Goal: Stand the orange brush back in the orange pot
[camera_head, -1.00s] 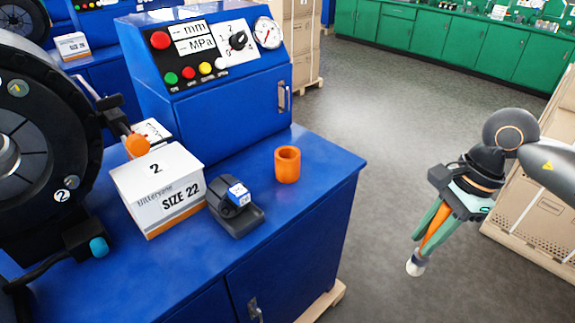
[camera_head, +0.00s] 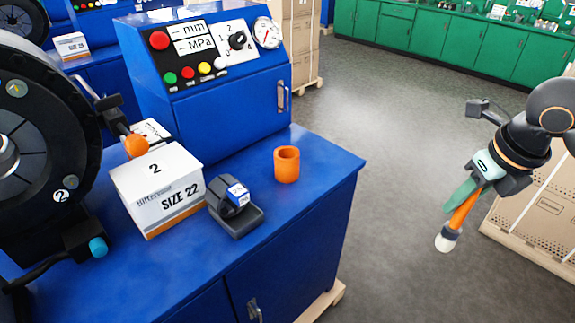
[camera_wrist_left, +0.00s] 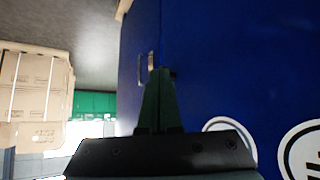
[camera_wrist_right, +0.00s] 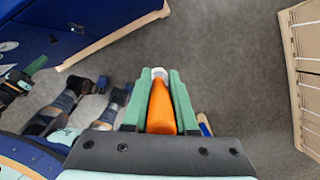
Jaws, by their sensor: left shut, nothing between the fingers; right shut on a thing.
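The orange pot (camera_head: 287,165) stands upright on the blue bench near its right edge; it looks empty from here. My right gripper (camera_head: 455,205) is shut on the orange brush (camera_head: 461,214) and holds it over the floor, right of the bench and apart from it. The brush is tilted, its pale bristle end (camera_head: 446,240) pointing down. In the right wrist view the brush (camera_wrist_right: 161,108) lies between the green fingers. My left gripper (camera_wrist_left: 158,98) is shut and empty in the left wrist view, beside a blue cabinet side; it is not in the head view.
On the blue bench (camera_head: 190,262) stand a white SIZE 22 box (camera_head: 160,190), a dark block with a label (camera_head: 236,207) and a large black machine (camera_head: 40,150). A blue control console (camera_head: 215,85) rises behind. Cardboard crates (camera_head: 535,220) stand at right. The floor between is clear.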

